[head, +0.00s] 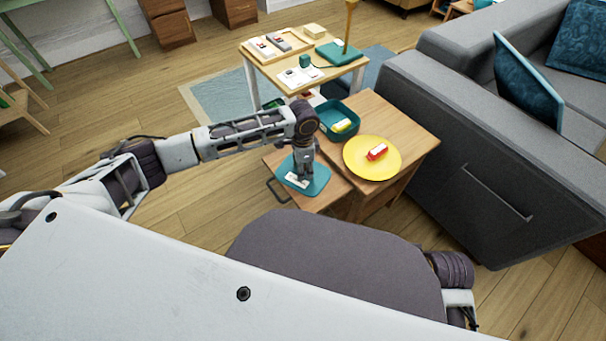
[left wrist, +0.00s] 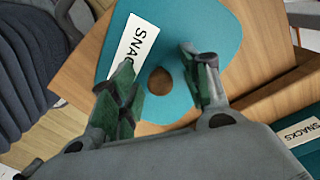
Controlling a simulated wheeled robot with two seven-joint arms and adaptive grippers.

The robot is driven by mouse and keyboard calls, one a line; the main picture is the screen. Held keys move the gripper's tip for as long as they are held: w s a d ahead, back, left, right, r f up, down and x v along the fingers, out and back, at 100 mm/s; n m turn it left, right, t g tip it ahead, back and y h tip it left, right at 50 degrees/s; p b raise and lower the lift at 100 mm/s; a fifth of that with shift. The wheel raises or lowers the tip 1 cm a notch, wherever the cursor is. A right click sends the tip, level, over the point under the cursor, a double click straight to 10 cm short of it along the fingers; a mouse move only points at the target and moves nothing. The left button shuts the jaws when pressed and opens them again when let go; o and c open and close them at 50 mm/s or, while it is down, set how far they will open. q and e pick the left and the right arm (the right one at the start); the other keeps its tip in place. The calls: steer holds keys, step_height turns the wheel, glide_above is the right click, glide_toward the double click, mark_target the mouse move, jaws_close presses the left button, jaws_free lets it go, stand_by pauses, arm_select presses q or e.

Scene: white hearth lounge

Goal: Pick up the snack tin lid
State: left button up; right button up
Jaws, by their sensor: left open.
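The snack tin lid (head: 320,181) is a teal rounded panel with a white label, lying on a low wooden surface beside the side table. In the left wrist view the lid (left wrist: 205,28) shows a label reading "SNAC", partly covered by a finger, and a round brown knob (left wrist: 160,81). My left gripper (head: 302,172) is directly over the lid, pointing down. Its open fingers (left wrist: 160,65) stand on either side of the knob; I cannot tell whether they touch it. The teal snack tin (head: 338,111), open with a yellow item inside, stands on the table. My right gripper is out of view.
A yellow plate (head: 360,165) with a red item (head: 377,152) is on the wooden side table (head: 400,125). A white-legged table (head: 262,62) with trays and a lamp stands behind. A grey sofa (head: 450,150) blocks the right.

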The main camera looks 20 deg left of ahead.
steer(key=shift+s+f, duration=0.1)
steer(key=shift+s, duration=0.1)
arm_select(q)
steer(key=shift+c, duration=0.5)
steer(key=c, duration=0.9)
jaws_close()
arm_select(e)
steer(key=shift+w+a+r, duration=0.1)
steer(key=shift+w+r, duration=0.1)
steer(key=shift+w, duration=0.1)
arm_select(q)
steer(key=shift+r, duration=0.4)
steer(key=shift+r+p, duration=1.85)
steer(key=shift+r, duration=2.75)
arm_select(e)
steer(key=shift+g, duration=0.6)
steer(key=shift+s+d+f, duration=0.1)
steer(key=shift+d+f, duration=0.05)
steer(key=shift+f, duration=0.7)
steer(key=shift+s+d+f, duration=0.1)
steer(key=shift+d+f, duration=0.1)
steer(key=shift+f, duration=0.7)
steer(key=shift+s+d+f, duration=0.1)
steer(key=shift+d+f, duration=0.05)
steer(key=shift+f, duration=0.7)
